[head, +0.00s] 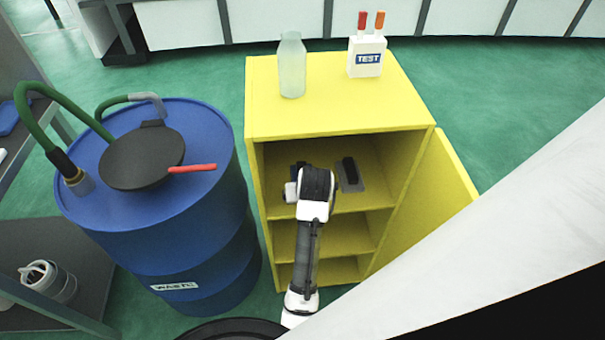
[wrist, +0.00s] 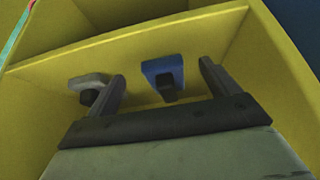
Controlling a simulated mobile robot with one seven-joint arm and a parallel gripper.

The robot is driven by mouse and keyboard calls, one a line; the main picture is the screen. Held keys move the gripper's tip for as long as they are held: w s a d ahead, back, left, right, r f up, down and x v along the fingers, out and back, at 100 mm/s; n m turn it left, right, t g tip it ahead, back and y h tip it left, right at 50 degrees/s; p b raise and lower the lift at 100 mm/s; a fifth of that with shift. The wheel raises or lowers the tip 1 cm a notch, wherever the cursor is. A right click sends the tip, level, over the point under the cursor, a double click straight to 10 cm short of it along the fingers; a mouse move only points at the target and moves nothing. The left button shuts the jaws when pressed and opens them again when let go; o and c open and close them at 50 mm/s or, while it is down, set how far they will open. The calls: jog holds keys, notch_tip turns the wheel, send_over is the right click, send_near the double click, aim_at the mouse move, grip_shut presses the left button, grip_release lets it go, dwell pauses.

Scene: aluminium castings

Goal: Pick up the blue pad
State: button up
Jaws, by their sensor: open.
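The blue pad (wrist: 163,74) shows in the wrist view as a blue block with a dark knob, inside the yellow cabinet. It lies ahead of my gripper (wrist: 160,90), roughly between the two open fingers in the picture. The fingers hold nothing; I cannot tell the exact distance to the pad. In the head view my gripper is hidden by my arm, which reaches into the cabinet's upper compartment, and I cannot make out the blue pad clearly there.
A grey pad with a dark knob (wrist: 90,86) lies beside the left finger; a grey one also shows in the head view (head: 351,183). The yellow cabinet (head: 330,120) has its door (head: 440,200) open to the right. A bottle (head: 292,68) and a TEST box (head: 367,60) stand on top. A blue drum (head: 180,240) stands left.

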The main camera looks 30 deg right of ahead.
aim_at(294, 170)
jog(key=w, duration=0.1)
jog(key=w+d, duration=0.1)
jog(key=w, duration=0.1)
jog(key=w+d+p, duration=0.1)
jog(key=shift+w+d, duration=0.1)
jog(key=shift+w, duration=0.15)
jog(key=shift+w+d+r+p, duration=0.1)
jog(key=shift+w+d+p, duration=0.2)
jog(key=shift+w, duration=0.3)
jog(key=shift+w+d+r+p, duration=0.15)
jog(key=shift+w+d, duration=0.1)
jog(key=shift+w, duration=0.3)
jog(key=x, duration=0.3)
jog(key=shift+s+a, duration=0.1)
jog(key=shift+s, duration=0.05)
jog(key=shift+f, duration=0.3)
jog(key=c, duration=1.1)
jog(key=shift+r, duration=0.1)
